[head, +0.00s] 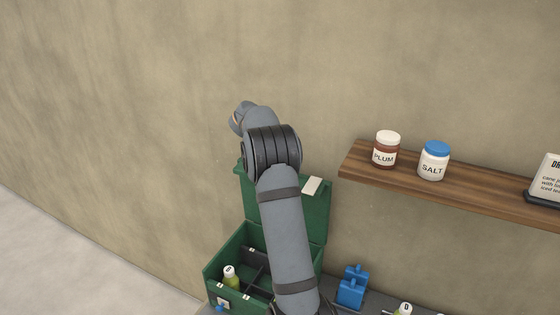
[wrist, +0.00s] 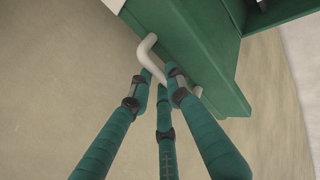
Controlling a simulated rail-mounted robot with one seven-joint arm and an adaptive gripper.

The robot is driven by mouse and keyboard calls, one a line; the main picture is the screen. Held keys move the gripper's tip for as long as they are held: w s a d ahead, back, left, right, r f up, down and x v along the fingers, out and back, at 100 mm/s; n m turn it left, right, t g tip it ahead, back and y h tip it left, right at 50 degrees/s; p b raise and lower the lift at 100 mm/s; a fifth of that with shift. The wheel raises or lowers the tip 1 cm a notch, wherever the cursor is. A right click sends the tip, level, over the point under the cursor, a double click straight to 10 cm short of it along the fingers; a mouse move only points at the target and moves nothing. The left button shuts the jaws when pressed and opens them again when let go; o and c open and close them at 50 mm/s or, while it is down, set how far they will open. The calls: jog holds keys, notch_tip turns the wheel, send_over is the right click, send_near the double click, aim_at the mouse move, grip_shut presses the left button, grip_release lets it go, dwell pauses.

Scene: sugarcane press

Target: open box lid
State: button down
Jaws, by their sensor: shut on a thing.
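A green box (head: 225,259) stands at the lower middle of the head view, with its lid (head: 316,216) raised upright at the back. The box is open, and its divided inside shows. In the wrist view, my gripper (wrist: 163,84) is shut on a pale bent handle (wrist: 149,52) fixed to the green lid (wrist: 205,55). In the head view, my arm covers part of the box and lid, and my gripper's fingers are hidden.
A bottle with a white cap (head: 230,275) stands inside the box. A wooden shelf (head: 430,190) on the right wall holds a plum jar (head: 386,149), a salt jar (head: 434,161) and a sign (head: 547,180). Blue objects (head: 352,287) stand right of the box.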

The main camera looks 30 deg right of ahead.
jog(key=c, duration=1.7)
grip_release()
jog(key=shift+o, duration=0.4)
jog(key=v, duration=1.2)
